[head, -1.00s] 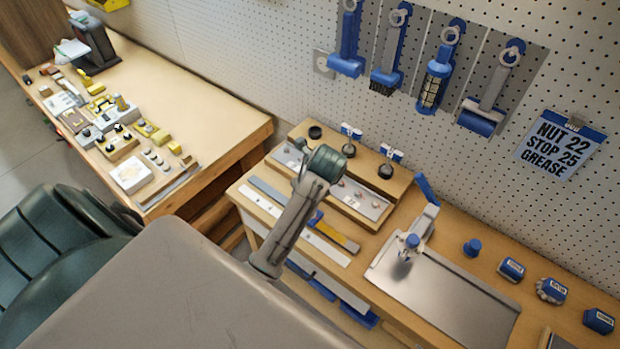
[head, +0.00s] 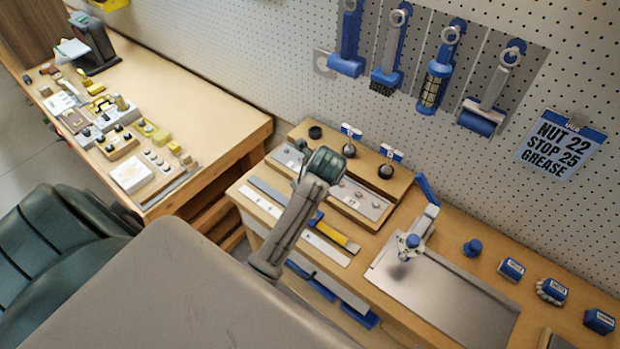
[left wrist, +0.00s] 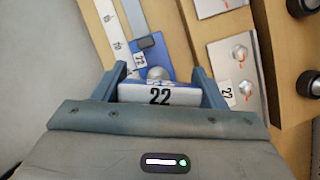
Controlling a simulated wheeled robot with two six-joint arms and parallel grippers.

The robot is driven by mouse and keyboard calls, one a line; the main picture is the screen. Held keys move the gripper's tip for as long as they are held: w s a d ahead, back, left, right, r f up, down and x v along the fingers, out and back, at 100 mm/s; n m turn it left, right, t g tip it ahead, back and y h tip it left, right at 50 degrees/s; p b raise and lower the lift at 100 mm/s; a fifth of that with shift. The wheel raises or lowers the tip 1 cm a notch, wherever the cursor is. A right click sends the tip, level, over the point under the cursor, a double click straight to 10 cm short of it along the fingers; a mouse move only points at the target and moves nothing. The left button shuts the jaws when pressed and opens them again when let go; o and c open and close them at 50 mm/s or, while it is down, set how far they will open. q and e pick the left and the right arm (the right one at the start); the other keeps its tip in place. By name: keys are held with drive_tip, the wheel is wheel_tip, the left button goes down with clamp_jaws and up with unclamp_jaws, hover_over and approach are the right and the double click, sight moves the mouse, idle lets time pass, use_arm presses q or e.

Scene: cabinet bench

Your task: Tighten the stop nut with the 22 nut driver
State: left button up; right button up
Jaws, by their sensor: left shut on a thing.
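My left gripper (left wrist: 160,92) is shut on the 22 nut driver (left wrist: 158,96), whose white and blue handle marked 22 sits between the two fingers in the left wrist view. The driver's lower end is hidden. A round silver part (left wrist: 158,73) shows just beyond the handle; I cannot tell whether it belongs to the driver. In the head view my left arm reaches over the bench, but its fingers and the driver cannot be made out. I cannot pick out the stop nut. My right gripper is not in view.
Two other drivers (head: 350,132) (head: 391,154) stand in a wooden stepped rack beside an empty black socket (head: 315,132). A metal strip (head: 372,206) with several small fittings lies before them. A metal tray (head: 450,300) with a blue-topped fixture (head: 412,241) is to the right. A card (head: 560,143) reads NUT 22.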

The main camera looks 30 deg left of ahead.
use_arm(q)
drive_tip(key=shift+f, duration=0.25)
drive_tip(key=shift+f, duration=0.3)
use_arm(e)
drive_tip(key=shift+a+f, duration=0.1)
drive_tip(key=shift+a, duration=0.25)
use_arm(q)
drive_tip(key=shift+f, duration=0.4)
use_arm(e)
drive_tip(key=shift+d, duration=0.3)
use_arm(q)
drive_tip(key=shift+m, duration=0.7)
drive_tip(key=shift+m+t+h, duration=0.3)
drive_tip(key=shift+m+t, duration=0.1)
drive_tip(key=shift+m, duration=0.3)
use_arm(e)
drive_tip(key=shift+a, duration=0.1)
